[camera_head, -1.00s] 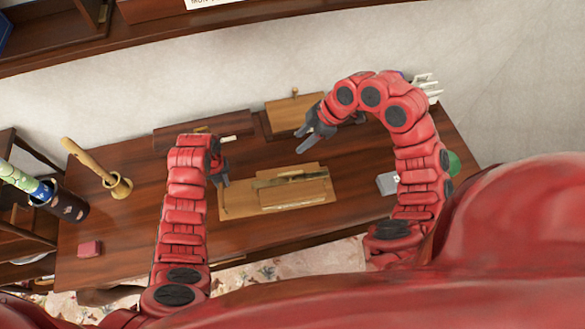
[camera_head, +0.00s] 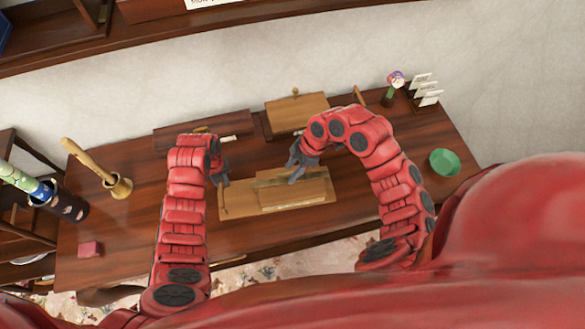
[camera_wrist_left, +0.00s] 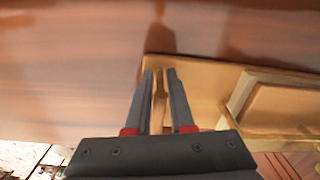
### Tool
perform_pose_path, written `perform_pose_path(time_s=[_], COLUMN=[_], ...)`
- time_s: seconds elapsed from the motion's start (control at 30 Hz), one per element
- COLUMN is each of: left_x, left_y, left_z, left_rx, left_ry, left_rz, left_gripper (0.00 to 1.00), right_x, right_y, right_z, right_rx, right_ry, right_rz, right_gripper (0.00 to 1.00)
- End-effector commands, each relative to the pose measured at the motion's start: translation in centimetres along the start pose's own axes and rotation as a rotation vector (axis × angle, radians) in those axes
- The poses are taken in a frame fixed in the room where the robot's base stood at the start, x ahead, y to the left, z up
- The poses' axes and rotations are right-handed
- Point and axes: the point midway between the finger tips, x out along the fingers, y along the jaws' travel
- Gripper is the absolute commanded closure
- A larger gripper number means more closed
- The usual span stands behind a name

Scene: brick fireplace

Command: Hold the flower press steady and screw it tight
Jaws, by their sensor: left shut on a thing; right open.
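A flat light-wood assembly, which looks like the flower press (camera_head: 238,207), lies on the table. A smaller block (camera_head: 295,193) and a darker bar (camera_head: 285,180) sit on its base board. My left gripper (camera_head: 222,183) is at the board's left end. The left wrist view shows its fingers (camera_wrist_left: 159,73) shut on a thin wooden upright piece (camera_wrist_left: 158,103) of the press. My right gripper (camera_head: 294,173) is open, at the far side of the block and bar in the picture; I cannot tell whether it touches them. No screw is clearly visible.
A wooden box (camera_head: 297,113) with a small knob stands behind the press. A mortar with pestle (camera_head: 120,186) and a red block (camera_head: 89,249) are left. A green bowl (camera_head: 444,162), a small vase with a flower (camera_head: 390,92) and a card holder (camera_head: 427,103) are right. The table's left part has free room.

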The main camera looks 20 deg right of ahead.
Motion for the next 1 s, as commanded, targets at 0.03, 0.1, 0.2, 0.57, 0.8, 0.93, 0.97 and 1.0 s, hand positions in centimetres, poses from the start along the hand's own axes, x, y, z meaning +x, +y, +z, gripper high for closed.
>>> perform_pose_path(time_s=[0.03, 0.1, 0.2, 0.57, 0.8, 0.93, 0.97, 1.0], left_x=[-0.04, -0.05, -0.04, -0.04, -0.04, -0.04, -0.04, -0.04], left_y=[-0.04, -0.04, -0.04, -0.04, -0.04, -0.04, -0.04, -0.04], left_z=[0.04, 0.05, 0.04, 0.03, 0.03, 0.03, 0.03, 0.03], left_rx=[-0.001, -0.001, -0.001, -0.001, -0.001, -0.001, -0.001, -0.001], left_ry=[-0.001, -0.001, -0.001, -0.001, -0.001, -0.001, -0.001, -0.001], left_rz=[-0.001, -0.001, -0.001, -0.001, -0.001, -0.001, -0.001, -0.001], left_gripper=[1.00, 1.00, 1.00, 1.00, 1.00, 1.00, 1.00, 1.00], right_x=[0.12, 0.17, 0.16, 0.16, 0.15, 0.18, 0.19, 0.21], right_y=[-0.01, 0.01, 0.01, -0.02, -0.01, -0.03, -0.05, -0.08], right_z=[0.02, 0.03, 0.04, 0.04, 0.05, 0.06, 0.06, 0.06], right_rx=[0.000, 0.000, 0.000, 0.001, 0.002, 0.013, 0.017, 0.026], right_ry=[-0.001, -0.001, 0.000, 0.000, 0.000, -0.001, -0.001, 0.000], right_rz=[0.000, 0.001, 0.001, 0.000, 0.000, 0.004, 0.006, 0.008], right_gripper=[0.55, 0.55, 0.55, 1.00, 1.00, 1.00, 1.00, 1.00])
